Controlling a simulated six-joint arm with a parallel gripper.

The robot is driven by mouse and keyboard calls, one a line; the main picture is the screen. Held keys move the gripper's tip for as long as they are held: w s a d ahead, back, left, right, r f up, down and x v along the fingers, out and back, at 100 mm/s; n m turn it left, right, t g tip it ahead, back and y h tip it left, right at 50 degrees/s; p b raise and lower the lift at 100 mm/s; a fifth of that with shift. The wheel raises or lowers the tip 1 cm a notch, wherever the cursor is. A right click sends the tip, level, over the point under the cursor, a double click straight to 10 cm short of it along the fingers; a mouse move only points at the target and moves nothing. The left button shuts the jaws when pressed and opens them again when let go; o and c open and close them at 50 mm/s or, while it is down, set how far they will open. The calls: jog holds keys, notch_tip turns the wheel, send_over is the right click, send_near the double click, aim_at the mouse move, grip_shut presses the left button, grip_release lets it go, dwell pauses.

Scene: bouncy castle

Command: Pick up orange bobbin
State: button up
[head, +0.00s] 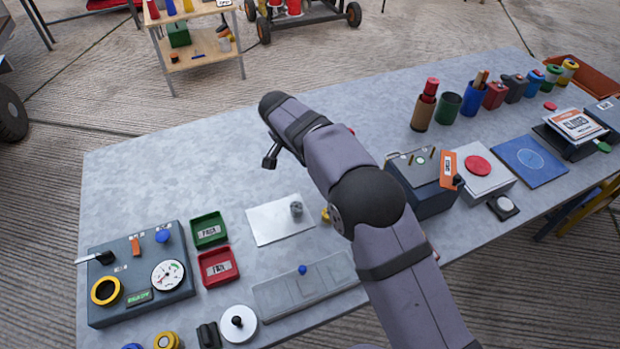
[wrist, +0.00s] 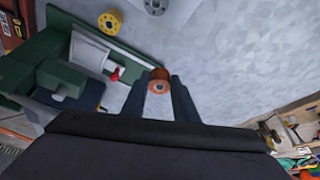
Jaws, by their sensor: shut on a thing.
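The orange bobbin (wrist: 159,87) shows in the wrist view between the two dark fingers of my gripper (wrist: 160,90), which is shut on it. Its round end with a centre hole faces the camera. Whether it touches a surface below is unclear. In the head view, the orange bobbin cannot be made out, and my arm hides part of the table's middle; my fingers are not clearly visible there.
A yellow bobbin (wrist: 110,22) and a grey piece (wrist: 155,5) lie ahead, with a green device (wrist: 62,80) at left. In the head view, a grey control box (head: 140,275), green tray (head: 209,230) and red tray (head: 218,267) stand at left. The table's back left is clear.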

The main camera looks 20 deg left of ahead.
notch_tip(320, 180, up, 10)
dwell(0.3)
jog(key=shift+r, duration=0.3)
jog(key=shift+r+p, duration=1.85)
jog(key=shift+p, duration=0.45)
